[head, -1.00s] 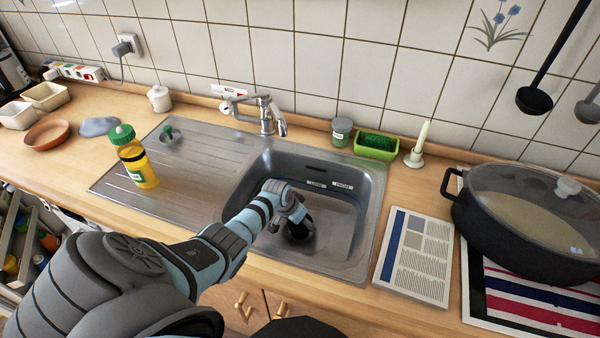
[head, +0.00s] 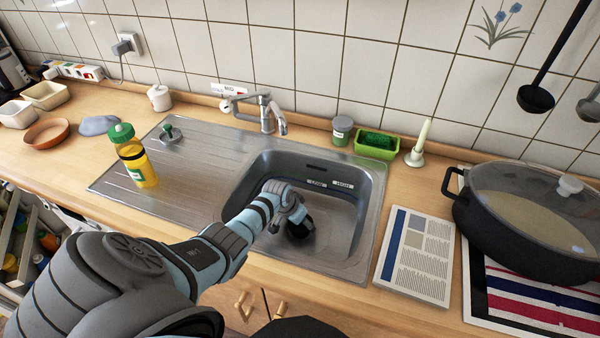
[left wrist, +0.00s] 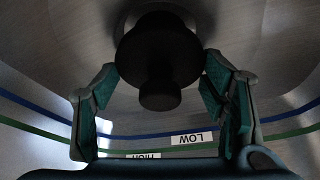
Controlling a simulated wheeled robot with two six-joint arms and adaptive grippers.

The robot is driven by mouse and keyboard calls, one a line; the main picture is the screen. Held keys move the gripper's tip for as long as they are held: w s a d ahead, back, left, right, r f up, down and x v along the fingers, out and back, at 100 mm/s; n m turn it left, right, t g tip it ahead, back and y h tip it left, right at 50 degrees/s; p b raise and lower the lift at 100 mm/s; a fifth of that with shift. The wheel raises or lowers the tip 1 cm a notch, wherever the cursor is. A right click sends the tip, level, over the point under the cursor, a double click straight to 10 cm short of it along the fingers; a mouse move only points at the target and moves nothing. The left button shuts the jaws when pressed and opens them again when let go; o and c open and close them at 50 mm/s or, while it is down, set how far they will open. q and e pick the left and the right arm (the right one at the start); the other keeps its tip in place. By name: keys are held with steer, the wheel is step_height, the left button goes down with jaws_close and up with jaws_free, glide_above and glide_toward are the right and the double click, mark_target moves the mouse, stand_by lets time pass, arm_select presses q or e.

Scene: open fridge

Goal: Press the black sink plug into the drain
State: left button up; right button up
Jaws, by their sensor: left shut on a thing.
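The black sink plug (left wrist: 160,60) fills the upper middle of the left wrist view, its knob towards the camera. My left gripper (head: 298,226) reaches down into the metal sink basin (head: 340,240). Its teal-padded fingers (left wrist: 160,72) stand on either side of the plug and are shut on it. A rounded edge shows around the plug's far side, but the drain opening is hidden behind the plug. I cannot tell how deep the plug sits. My right gripper is not in view.
The basin wall carries LOW (left wrist: 190,139) and HIGH labels with blue and green lines. The faucet (head: 268,115) stands behind the basin. A yellow bottle (head: 138,165) stands on the drainboard. A newspaper (head: 413,255) and a large pot (head: 530,230) are at the right.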

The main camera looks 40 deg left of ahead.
arm_select(q)
steer(key=shift+f+b, duration=0.65)
steer(key=shift+f, duration=0.15)
steer(key=o, duration=1.2)
steer(key=v, duration=1.2)
steer(key=shift+s, duration=0.1)
